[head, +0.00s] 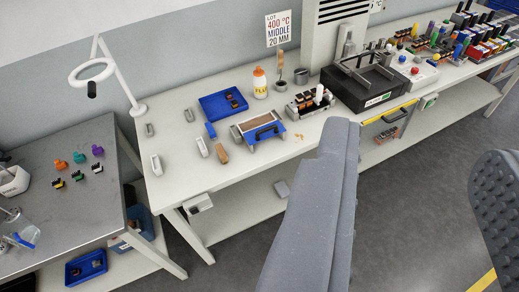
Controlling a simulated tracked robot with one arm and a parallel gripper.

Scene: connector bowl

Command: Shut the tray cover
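A small fixture with grey sides, a brown bed and a blue front panel with a dark handle (266,132) stands on the white bench. It may be the covered tray; I cannot tell for sure how its cover sits. An open blue tray (213,110) with dark pieces in it lies just behind and to its left. My gripper (418,148) shows as two large grey fingers, wide apart with nothing between them. It is in the foreground, right of the fixture and apart from it. The left finger hides part of the bench's front edge.
A ring lamp (93,72) rises at left. Grey and brown blocks lie left of the fixture. A metal table (98,212) stands at left.

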